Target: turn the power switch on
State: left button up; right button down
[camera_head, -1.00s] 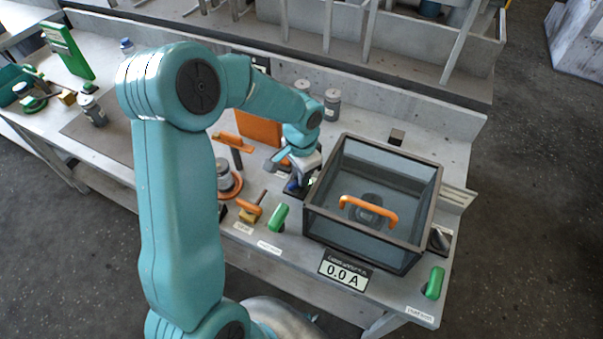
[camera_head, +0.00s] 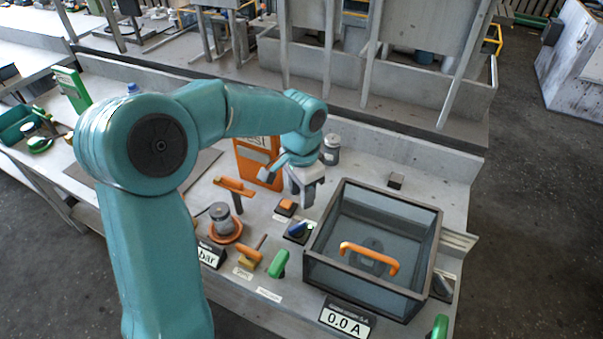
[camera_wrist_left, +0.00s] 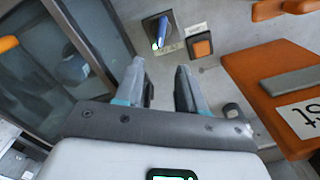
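The switch with a blue lever (camera_head: 299,229) sits on a small dark base on the bench, left of the glass-walled box. In the left wrist view the blue lever (camera_wrist_left: 160,30) lies slanted on its plate, and a small green light glows beside it. My left gripper (camera_head: 304,192) is above and behind the switch, apart from it. In the left wrist view the two fingers of the left gripper (camera_wrist_left: 160,68) stand apart with nothing between them. My right gripper is not in view.
The box (camera_head: 428,235) with an orange handle stands right of the switch. An orange button (camera_head: 286,207) is just behind it. An orange panel (camera_head: 257,160) stands to the left. Green handles line the front. The display (camera_head: 346,318) reads 0.0 A.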

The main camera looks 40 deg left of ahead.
pick_arm(q)
notch_tip(320, 180, up, 6)
jog(key=shift+f, duration=0.1)
dwell(0.5)
